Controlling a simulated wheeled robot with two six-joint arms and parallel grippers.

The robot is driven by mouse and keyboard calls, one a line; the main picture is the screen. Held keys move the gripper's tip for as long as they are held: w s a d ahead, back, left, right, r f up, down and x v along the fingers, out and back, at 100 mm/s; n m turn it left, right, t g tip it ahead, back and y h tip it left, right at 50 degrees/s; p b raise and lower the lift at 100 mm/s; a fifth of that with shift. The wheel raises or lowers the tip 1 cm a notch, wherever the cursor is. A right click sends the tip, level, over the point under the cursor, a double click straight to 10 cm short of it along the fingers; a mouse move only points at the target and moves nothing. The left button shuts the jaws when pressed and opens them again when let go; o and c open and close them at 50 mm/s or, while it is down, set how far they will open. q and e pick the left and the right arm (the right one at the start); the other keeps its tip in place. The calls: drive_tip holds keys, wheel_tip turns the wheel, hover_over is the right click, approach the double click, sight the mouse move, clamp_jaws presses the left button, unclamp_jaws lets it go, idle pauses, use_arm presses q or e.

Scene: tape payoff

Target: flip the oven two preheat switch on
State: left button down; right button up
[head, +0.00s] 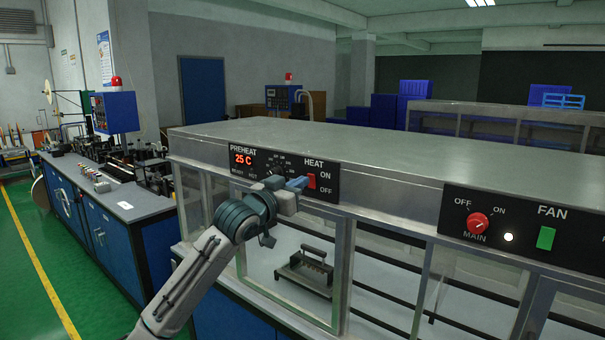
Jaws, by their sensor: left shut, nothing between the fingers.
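A black PREHEAT panel (325,169) sits on the front upper edge of the long metal oven (400,150). It has a red "25 C" readout (240,160), a dial partly behind my gripper, and a red HEAT switch (311,181) between the words ON and OFF. I cannot tell which way the switch is set, and no oven number is readable. My left gripper (298,183) is shut and empty, its blue-grey fingertips just left of the red switch. I cannot tell whether they touch it. My right gripper is not in view.
A second panel (520,228) to the right has a red MAIN knob (478,224), a white lamp (508,237) and a green FAN button (546,238). A dark handled block (305,270) sits behind the oven's glass. A blue workbench (110,215) stands at left beside green floor.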

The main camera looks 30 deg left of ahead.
use_arm(q)
drive_tip(key=shift+w+r, duration=0.1)
drive_tip(key=shift+w, duration=0.65)
drive_tip(key=shift+p, duration=0.3)
drive_tip(key=shift+w+r, duration=0.1)
drive_tip(key=shift+r, duration=0.05)
